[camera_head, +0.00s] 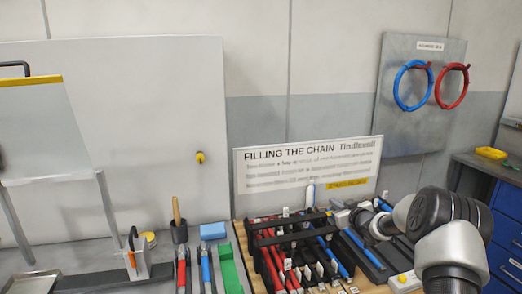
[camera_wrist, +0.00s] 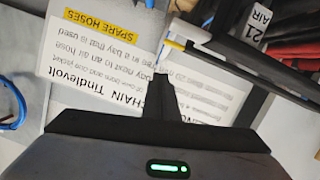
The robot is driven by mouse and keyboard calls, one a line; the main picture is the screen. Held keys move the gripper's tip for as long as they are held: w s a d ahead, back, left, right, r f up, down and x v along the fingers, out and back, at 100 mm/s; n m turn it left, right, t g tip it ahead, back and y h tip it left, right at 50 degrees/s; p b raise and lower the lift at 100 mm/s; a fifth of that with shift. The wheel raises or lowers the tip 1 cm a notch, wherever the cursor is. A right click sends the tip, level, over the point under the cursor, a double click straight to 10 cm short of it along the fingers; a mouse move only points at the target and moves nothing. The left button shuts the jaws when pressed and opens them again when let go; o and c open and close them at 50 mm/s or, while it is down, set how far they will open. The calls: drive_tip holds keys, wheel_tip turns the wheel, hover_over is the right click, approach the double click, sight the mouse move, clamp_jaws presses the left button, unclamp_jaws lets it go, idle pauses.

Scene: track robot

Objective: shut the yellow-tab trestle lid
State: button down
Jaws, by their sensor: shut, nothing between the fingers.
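The trestle lid is a pale panel (camera_head: 45,130) at the far left of the head view. It stands raised and leans back on grey trestle legs (camera_head: 110,210). A yellow strip (camera_head: 30,81) runs along its top edge, with a black handle above it, partly cut off by the frame. My gripper (camera_wrist: 166,78) shows in the wrist view with its dark fingers together and nothing between them. It is over the hose rack area, in front of the sign, far to the right of the lid. In the head view my arm hides part of the bench.
A black rack (camera_head: 262,238) with red and blue hoses stands on the bench before a white sign (camera_head: 305,165). Left of it are a green block (camera_head: 229,276), a blue block (camera_head: 213,231) and a dark cup (camera_head: 180,232). Hose rings hang on a grey board (camera_head: 425,100).

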drive_tip(key=f, duration=0.1)
drive_tip(key=f+b, duration=0.1)
drive_tip(key=f, duration=0.1)
drive_tip(key=f+b, duration=0.1)
drive_tip(key=shift+d+f, duration=0.3)
drive_tip(key=shift+f, duration=0.1)
